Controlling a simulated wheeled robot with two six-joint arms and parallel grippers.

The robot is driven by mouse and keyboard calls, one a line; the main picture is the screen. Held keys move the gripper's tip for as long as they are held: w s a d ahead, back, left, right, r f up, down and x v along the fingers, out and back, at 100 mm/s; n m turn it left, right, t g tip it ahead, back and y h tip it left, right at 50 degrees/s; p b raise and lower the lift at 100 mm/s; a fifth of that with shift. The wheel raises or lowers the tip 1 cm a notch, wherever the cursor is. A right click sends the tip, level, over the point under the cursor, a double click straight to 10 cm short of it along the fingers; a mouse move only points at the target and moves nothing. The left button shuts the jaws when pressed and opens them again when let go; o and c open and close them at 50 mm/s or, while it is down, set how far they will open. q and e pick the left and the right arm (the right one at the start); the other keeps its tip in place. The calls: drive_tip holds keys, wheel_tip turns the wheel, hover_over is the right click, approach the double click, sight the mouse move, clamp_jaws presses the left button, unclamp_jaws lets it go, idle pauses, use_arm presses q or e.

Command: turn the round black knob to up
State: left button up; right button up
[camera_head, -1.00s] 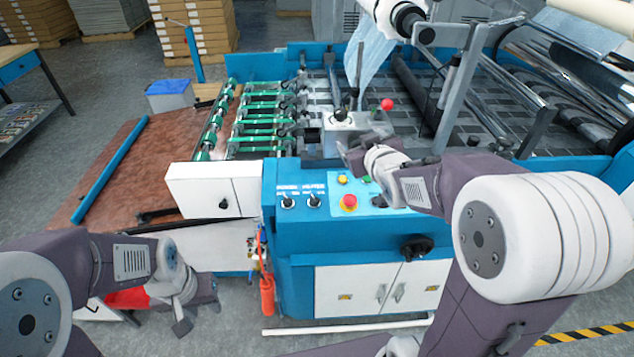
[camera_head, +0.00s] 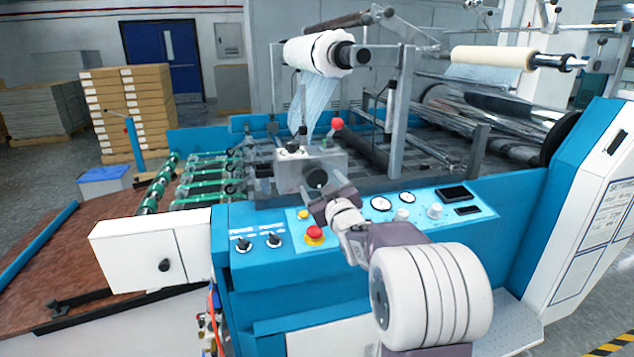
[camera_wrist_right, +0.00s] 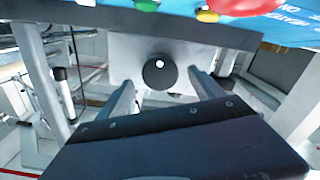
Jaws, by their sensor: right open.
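The round black knob (camera_head: 317,179) is on the front of a grey box (camera_head: 291,178) on the machine's top. My right gripper (camera_head: 322,198) is open just in front of the box, and partly overlaps the knob's lower edge. In the right wrist view its two fingers (camera_wrist_right: 162,88) point towards the knob, one on each side; I cannot tell whether they touch it. My left gripper is out of view.
A red emergency button (camera_head: 314,233), a yellow button (camera_head: 303,214) and two small black switches (camera_head: 259,242) are on the blue panel below my right arm. A red-ball lever (camera_head: 337,124) rises behind the box. Gauges (camera_head: 381,204) sit to the right.

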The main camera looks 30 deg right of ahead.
sight(318, 179)
drive_tip(key=shift+x, duration=2)
